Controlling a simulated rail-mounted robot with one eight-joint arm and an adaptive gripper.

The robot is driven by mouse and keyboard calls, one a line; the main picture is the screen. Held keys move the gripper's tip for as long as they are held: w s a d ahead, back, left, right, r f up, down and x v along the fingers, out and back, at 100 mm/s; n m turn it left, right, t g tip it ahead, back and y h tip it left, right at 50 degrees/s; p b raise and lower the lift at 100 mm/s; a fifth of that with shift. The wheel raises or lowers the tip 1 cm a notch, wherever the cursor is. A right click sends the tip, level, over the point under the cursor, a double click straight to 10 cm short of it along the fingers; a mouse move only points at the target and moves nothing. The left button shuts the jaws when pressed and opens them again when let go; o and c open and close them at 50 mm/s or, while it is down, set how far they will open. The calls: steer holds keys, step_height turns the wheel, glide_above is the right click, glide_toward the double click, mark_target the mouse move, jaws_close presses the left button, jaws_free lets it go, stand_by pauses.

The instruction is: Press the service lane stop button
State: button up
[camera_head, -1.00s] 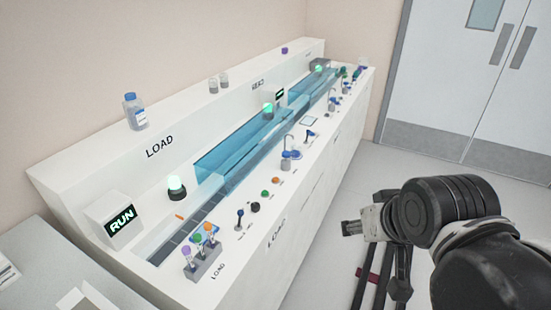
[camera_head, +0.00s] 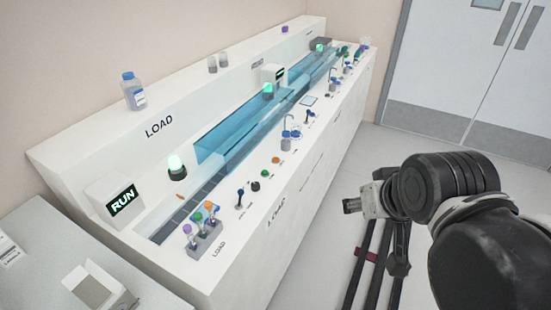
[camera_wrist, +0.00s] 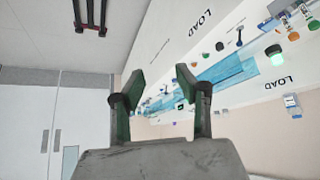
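A long white console (camera_head: 290,215) runs along the wall with several small controls on its front ledge. A black button (camera_head: 255,187), a green button (camera_head: 264,173) and an orange button (camera_head: 276,160) sit in a row near the LOAD end, beside a dark blue lever (camera_head: 240,195). More controls (camera_head: 347,67) sit toward the far end, too small to read. I cannot tell which is the service lane stop button. My gripper (camera_head: 352,206) is over the floor right of the console, apart from it. In the wrist view my gripper (camera_wrist: 158,88) is open and empty, and the console shows beyond it.
A tube rack (camera_head: 205,247) holds capped tubes by the RUN display (camera_head: 123,201). Blue clear covers (camera_head: 240,135) line the lane. A bottle (camera_head: 134,92) stands on the upper ledge. A bench (camera_head: 45,285) is at lower left. Floor between console and doors (camera_head: 455,80) is clear.

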jaws_close()
stand_by(1.2)
